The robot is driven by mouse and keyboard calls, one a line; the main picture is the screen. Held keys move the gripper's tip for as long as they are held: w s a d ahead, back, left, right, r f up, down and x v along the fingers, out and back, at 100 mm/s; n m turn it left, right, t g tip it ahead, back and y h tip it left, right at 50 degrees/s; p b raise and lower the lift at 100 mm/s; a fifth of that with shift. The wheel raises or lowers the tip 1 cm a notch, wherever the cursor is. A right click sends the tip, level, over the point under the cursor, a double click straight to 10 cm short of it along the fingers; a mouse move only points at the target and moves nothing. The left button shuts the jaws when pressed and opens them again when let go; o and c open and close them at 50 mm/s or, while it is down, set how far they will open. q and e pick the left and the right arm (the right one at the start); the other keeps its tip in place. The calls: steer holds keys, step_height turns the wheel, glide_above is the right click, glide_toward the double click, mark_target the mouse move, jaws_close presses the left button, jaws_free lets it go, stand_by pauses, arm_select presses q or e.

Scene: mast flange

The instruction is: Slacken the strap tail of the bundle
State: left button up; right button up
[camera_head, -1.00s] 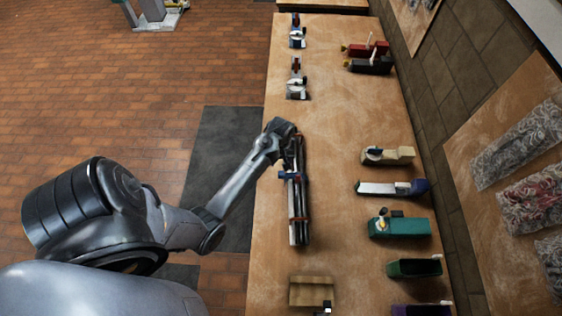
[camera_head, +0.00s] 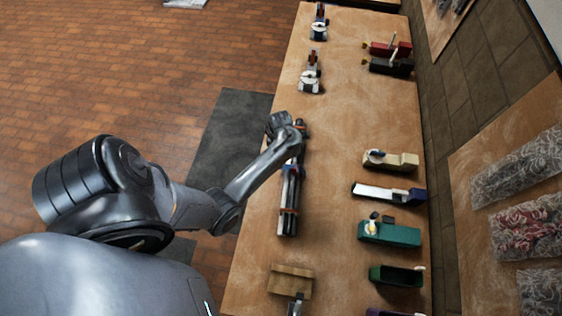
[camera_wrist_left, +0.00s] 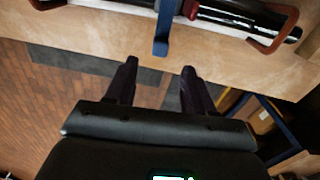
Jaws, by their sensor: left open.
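The bundle (camera_head: 289,205) of dark and pale long pieces lies lengthwise on the wooden bench, held by orange bands. In the left wrist view the bundle (camera_wrist_left: 225,14) crosses the top, with orange bands at both sides and a small red part near the middle. A blue strap tail (camera_wrist_left: 162,32) hangs from it toward my gripper. My left gripper (camera_wrist_left: 158,72) is open and empty, its two dark fingers pointing at the tail with a gap between. In the head view my left wrist is beside the bundle's far end, and its fingers are hard to make out. My right gripper is out of view.
A wooden block (camera_head: 291,280) lies near the bench's front. Several tools line the right side, including a green one (camera_head: 388,232) and a cream one (camera_head: 392,160). Two clamp-like tools stand at the far left edge, one at the nearer spot (camera_head: 310,78). A dark mat (camera_head: 232,133) covers the floor.

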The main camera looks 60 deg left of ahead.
arm_select(q)
steer(key=f, duration=0.2)
steer(key=f+b, duration=0.1)
steer(key=f, duration=0.2)
steer(key=f+b, duration=0.1)
steer(key=f, duration=0.2)
steer(key=shift+s+a, duration=0.1)
steer(key=shift+s, duration=0.15)
steer(key=shift+f+b, duration=0.4)
steer(key=shift+f, duration=0.55)
jaws_close()
